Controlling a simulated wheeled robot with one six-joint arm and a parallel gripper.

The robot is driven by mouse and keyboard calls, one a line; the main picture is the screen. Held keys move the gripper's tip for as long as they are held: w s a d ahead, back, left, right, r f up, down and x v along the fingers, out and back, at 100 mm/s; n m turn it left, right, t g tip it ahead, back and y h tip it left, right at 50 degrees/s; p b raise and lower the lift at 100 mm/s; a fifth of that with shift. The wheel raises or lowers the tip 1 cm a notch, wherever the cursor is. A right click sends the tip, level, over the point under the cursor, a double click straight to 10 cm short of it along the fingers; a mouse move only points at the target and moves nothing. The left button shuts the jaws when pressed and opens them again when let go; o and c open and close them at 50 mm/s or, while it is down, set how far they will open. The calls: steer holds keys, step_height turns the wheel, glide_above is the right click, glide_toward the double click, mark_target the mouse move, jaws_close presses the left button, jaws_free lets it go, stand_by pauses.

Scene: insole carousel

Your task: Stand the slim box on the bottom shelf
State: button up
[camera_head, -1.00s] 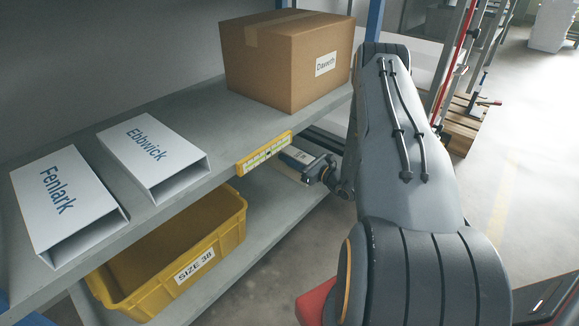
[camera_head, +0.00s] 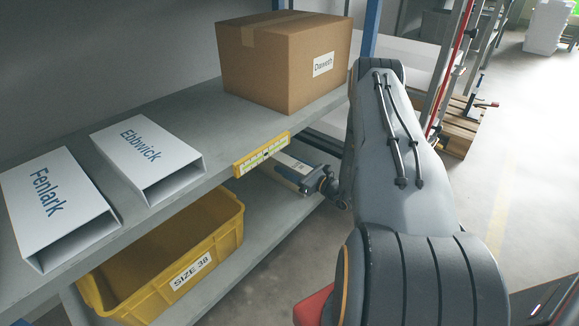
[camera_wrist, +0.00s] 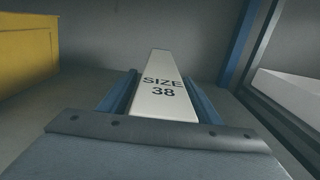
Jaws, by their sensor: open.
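The slim box (camera_wrist: 161,85) is white, and its narrow face marked "SIZE 38" shows in the wrist view, running away from me. My gripper (camera_wrist: 160,77) is open, with one blue finger on each side of the box. I cannot tell whether the fingers touch it. In the head view my gripper (camera_head: 305,176) is low, at the right end of the bottom shelf (camera_head: 262,232), partly hidden by the upper shelf's edge. Whether the box's underside rests on the shelf is hidden.
A yellow bin (camera_head: 215,240) labelled "SIZE 38" stands on the bottom shelf and shows at left in the wrist view (camera_wrist: 28,55). Above are a cardboard box (camera_head: 265,65) and white sleeves Fenlark (camera_head: 62,190) and Ebbwick (camera_head: 150,150). A blue post (camera_wrist: 238,45) stands at right.

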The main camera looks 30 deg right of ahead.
steer(key=shift+s+d+r, duration=0.1)
steer(key=shift+s+r, duration=0.05)
steer(key=p+v, duration=0.5)
steer(key=v, duration=0.6)
steer(key=shift+s, duration=0.25)
steer(key=shift+s+d, duration=0.1)
